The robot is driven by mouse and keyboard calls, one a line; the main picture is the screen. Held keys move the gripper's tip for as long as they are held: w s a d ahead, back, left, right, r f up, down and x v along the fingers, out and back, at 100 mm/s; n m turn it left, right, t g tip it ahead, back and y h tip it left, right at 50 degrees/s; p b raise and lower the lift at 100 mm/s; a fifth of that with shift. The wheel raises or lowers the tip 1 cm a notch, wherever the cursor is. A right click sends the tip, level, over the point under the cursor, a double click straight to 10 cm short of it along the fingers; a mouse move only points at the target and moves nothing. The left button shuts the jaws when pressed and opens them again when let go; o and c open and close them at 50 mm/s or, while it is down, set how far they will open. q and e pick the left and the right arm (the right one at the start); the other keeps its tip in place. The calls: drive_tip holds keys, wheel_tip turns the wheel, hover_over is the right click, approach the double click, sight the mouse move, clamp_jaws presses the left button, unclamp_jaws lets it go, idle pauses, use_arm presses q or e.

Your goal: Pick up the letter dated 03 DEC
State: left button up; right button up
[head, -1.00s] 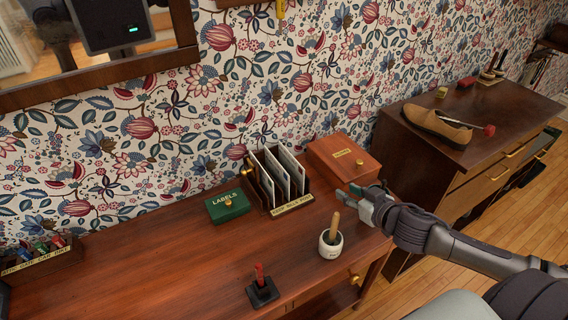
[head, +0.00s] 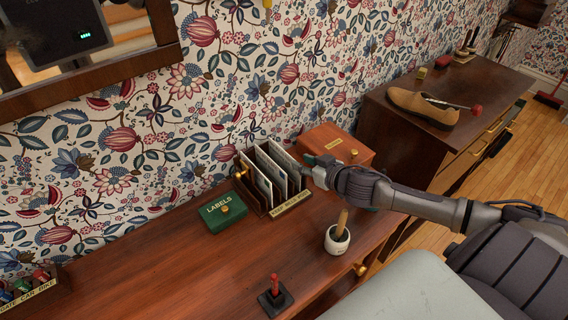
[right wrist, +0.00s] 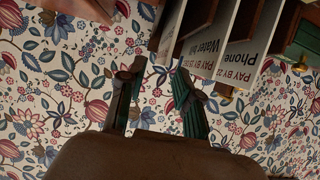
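A dark wooden letter rack (head: 291,204) stands on the desk against the wall, with several white letters (head: 264,170) upright in it. In the right wrist view the letters appear upside down: one reads "Water bill" (right wrist: 207,42), another "Phone" (right wrist: 243,45), both with "PAY BY" lines whose dates I cannot read surely. I cannot tell which is dated 03 DEC. My right gripper (head: 314,169) is just right of the rack; in the wrist view its fingers (right wrist: 158,72) are apart with nothing between them. My left gripper is not in view.
A green LABELS box (head: 223,212) stands left of the rack, a reddish wooden box (head: 337,147) behind my gripper. A white pot (head: 337,242) with a wooden handle and a red-handled stamp (head: 275,297) stand in front.

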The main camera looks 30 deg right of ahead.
sight(287, 158)
drive_tip(key=p+x, duration=0.1)
drive_tip(key=x, duration=0.6)
drive_tip(key=shift+w+a+f, duration=0.1)
drive_tip(key=shift+a+f, duration=0.05)
drive_tip(key=shift+f, duration=0.05)
drive_tip(key=shift+w+f, duration=0.25)
drive_tip(key=shift+w, duration=0.15)
drive_tip(key=shift+s, duration=0.1)
drive_tip(key=shift+c, duration=1)
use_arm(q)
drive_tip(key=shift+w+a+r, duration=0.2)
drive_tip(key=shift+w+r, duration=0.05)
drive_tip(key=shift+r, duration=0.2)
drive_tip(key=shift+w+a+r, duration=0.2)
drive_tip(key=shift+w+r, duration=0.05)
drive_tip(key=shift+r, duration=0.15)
use_arm(e)
clamp_jaws()
